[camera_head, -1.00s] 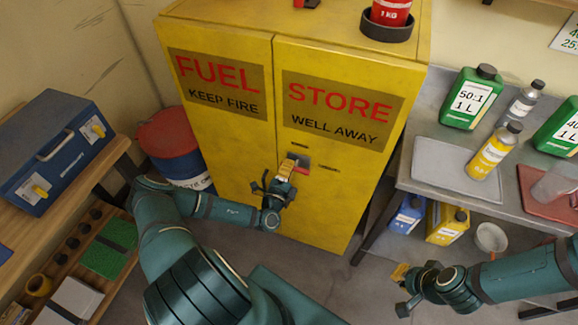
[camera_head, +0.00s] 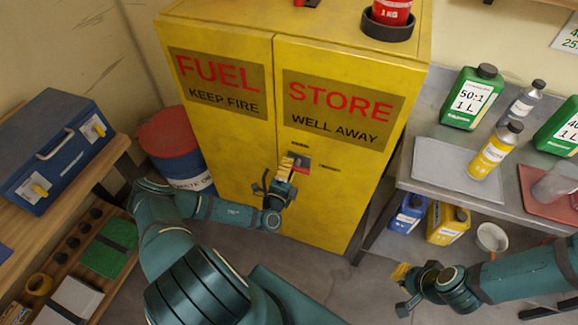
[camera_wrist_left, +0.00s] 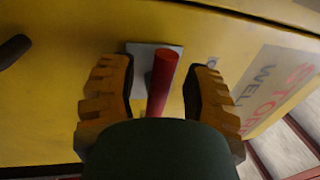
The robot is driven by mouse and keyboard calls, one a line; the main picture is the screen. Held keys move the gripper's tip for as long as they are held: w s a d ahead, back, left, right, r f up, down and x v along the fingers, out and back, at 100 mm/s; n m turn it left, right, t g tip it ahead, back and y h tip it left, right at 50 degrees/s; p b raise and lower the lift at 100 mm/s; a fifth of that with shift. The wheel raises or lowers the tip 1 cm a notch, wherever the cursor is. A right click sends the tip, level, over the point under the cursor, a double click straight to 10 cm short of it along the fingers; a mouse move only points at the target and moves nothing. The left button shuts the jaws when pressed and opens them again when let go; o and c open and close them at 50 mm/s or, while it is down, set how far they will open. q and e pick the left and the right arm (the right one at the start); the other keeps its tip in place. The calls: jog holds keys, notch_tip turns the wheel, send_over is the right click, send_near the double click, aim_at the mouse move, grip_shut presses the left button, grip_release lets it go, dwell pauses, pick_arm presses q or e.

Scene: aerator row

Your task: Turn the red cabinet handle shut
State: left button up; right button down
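The red handle (camera_wrist_left: 161,80) sits on a grey plate (camera_wrist_left: 140,54) on the yellow fuel cabinet (camera_head: 240,150); both cabinet doors look closed. In the head view the handle (camera_head: 304,163) is partly hidden by my left gripper (camera_head: 290,168). In the left wrist view the ridged orange fingers of my left gripper (camera_wrist_left: 160,75) are open, one on each side of the handle, with a gap on both sides. The lower part of the handle is hidden behind the dark gripper body. My right gripper (camera_head: 400,288) hangs at the lower right, away from the cabinet; its finger opening is unclear.
A grey bench (camera_head: 410,208) with a green jug (camera_head: 470,97) and bottles stands to the right of the cabinet. A red and blue drum (camera_head: 172,150) is at its left. A blue toolbox (camera_head: 55,150) stands on the left bench. The floor before the cabinet is clear.

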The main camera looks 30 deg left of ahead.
pick_arm(q)
jog(key=shift+s, duration=0.1)
jog(key=v, duration=1.2)
